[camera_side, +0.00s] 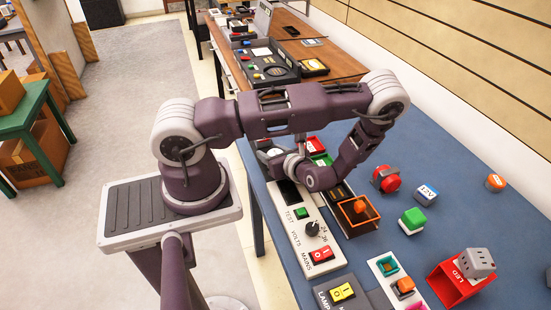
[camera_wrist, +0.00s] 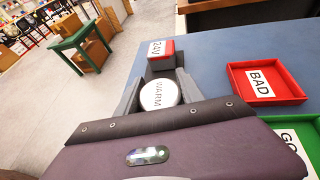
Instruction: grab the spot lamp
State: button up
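No lamp carries a readable "spot" label, so I cannot tell which thing is the spot lamp. In the wrist view a white disc marked WARM (camera_wrist: 159,95) lies between the two dark fingers of my gripper (camera_wrist: 162,80). The fingers stand apart on either side of it; whether they press on it is unclear. A red block with a white label (camera_wrist: 160,54) is just beyond the fingertips. In the side view my wrist hides most of my gripper, and part of a pale round thing (camera_side: 272,151) shows beside it.
A red BAD tray (camera_wrist: 265,84) and a green tray (camera_wrist: 298,136) are right of my gripper. The side view shows a switch panel (camera_side: 305,232), an orange open box (camera_side: 357,216), a red round thing (camera_side: 386,179), a green-topped block (camera_side: 412,220) and a red LED tray (camera_side: 451,287).

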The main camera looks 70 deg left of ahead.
jog(key=c, duration=0.7)
